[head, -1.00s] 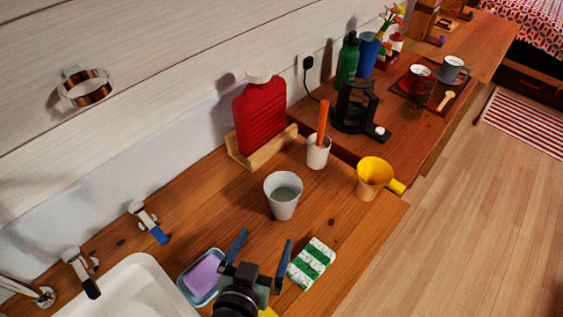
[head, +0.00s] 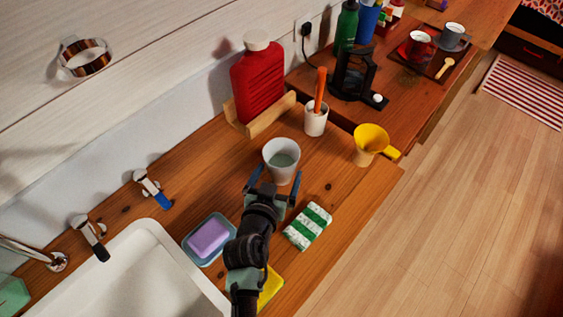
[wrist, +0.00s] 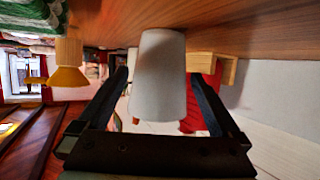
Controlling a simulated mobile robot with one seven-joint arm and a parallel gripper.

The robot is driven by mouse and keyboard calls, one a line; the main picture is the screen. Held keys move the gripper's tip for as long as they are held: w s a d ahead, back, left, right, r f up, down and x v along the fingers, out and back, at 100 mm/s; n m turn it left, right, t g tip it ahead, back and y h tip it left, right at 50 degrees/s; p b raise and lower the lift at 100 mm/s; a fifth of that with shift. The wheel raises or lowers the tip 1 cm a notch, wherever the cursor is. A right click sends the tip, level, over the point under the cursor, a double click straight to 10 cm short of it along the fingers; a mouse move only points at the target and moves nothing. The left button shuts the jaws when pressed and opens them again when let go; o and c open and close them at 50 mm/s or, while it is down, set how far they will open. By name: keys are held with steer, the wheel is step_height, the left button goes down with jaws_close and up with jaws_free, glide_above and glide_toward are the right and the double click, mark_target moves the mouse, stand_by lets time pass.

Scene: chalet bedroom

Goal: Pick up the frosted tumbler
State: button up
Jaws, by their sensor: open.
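The frosted tumbler (head: 281,161) is a pale, whitish cup standing upright on the wooden counter in the head view. In the wrist view the tumbler (wrist: 158,75) appears large, in the middle of the picture between the two fingers. My gripper (head: 273,186) is open at the tumbler's near side, with one blue finger to each side of its lower part. The wrist view shows my gripper (wrist: 160,90) with a gap between each finger and the tumbler wall, so I see no contact.
A white cup with an orange-handled item (head: 316,121) and a yellow funnel (head: 369,143) stand behind, with a red bottle (head: 259,82) on a wooden stand. A green-striped packet (head: 308,227) lies right, a soap dish (head: 190,250) left by the sink (head: 140,275).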

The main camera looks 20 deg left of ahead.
steer(key=shift+x, duration=0.85)
steer(key=c, duration=1.4)
